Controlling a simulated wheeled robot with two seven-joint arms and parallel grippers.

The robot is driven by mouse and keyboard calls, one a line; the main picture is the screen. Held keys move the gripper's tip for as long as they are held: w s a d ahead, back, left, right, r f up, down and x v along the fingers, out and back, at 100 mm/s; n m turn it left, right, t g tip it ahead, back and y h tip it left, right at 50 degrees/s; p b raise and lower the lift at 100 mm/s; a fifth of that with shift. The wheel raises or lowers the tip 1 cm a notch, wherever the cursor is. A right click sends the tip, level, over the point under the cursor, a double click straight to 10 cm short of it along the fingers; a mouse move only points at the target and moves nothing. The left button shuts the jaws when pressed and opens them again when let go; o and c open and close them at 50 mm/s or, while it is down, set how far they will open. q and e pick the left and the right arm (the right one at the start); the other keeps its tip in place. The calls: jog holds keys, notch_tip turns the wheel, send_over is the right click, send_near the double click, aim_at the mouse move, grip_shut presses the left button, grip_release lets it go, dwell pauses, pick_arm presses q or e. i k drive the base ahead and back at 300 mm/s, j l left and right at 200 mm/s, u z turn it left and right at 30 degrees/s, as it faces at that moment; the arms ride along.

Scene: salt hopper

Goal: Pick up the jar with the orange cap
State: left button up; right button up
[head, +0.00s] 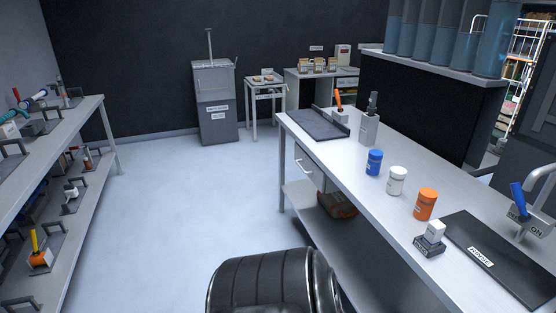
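The jar with the orange cap (425,204) stands upright on the light worktop of the bench at the right. Its body also looks orange, with a pale label on its side. It is the nearest of three jars in a row. A white jar (396,181) and a blue jar (373,162) stand farther back, apart from it. Neither of my grippers shows in the head view, so I cannot see whether they are open or shut. Nothing hides the orange jar.
The bench (336,160) also carries a small dark stand with a white block (430,238), close in front of the orange jar, and a black mat (500,258) to its right. A grey holder (369,128) stands farther back.

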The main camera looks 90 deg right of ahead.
aim_at(426, 198)
jog(key=z, duration=3.7)
